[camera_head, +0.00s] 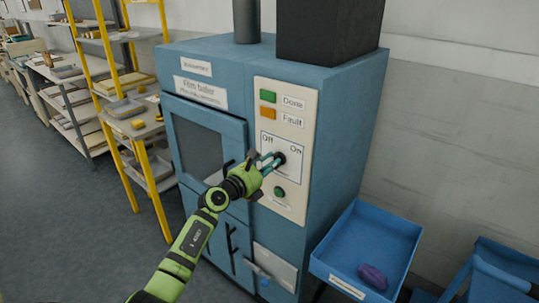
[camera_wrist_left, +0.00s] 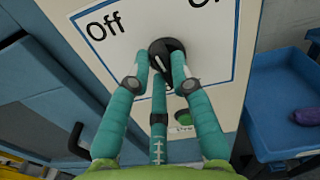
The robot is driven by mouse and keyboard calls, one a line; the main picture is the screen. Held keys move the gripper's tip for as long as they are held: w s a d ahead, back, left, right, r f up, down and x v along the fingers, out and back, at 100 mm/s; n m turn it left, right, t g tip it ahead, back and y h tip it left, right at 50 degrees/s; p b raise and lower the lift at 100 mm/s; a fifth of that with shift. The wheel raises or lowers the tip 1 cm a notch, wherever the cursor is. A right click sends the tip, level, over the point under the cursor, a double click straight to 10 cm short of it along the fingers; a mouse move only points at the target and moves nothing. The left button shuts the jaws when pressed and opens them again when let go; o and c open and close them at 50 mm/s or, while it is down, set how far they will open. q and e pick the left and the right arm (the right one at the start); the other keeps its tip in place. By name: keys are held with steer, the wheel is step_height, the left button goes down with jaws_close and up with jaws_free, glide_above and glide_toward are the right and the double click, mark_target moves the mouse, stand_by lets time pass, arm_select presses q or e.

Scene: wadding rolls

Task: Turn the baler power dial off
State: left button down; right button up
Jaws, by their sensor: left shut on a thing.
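The baler (camera_head: 215,140) is a blue cabinet with a cream control panel (camera_head: 296,205) on its right front. The black power dial (camera_head: 280,158) sits in a blue-outlined square marked Off at left and On at right. In the left wrist view the dial (camera_wrist_left: 166,46) shows between my fingertips, partly covered by them, so its exact pointing is hard to tell. My left gripper (camera_head: 270,161) has its teal fingers shut on the dial; it also shows in the left wrist view (camera_wrist_left: 159,75). My right gripper is not in view.
A green Done light (camera_head: 268,96), an orange Fault light (camera_head: 268,113) and a green button (camera_head: 279,192) are on the panel. A blue tray (camera_head: 372,238) with a purple item (camera_head: 372,277) stands at the right. Yellow-framed shelves (camera_head: 133,105) stand at the left.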

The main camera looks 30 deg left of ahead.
arm_select(q)
steer(key=shift+a+f+n+p, duration=0.1)
steer(key=shift+n+p, duration=0.85)
steer(key=shift+n, duration=0.8)
steer(key=shift+f+n+p, duration=0.1)
steer(key=shift+n+p, duration=0.85)
steer(key=shift+n, duration=0.8)
steer(key=c, duration=1.1)
jaws_free()
steer(key=s+a, duration=0.1)
steer(key=s, duration=1.1)
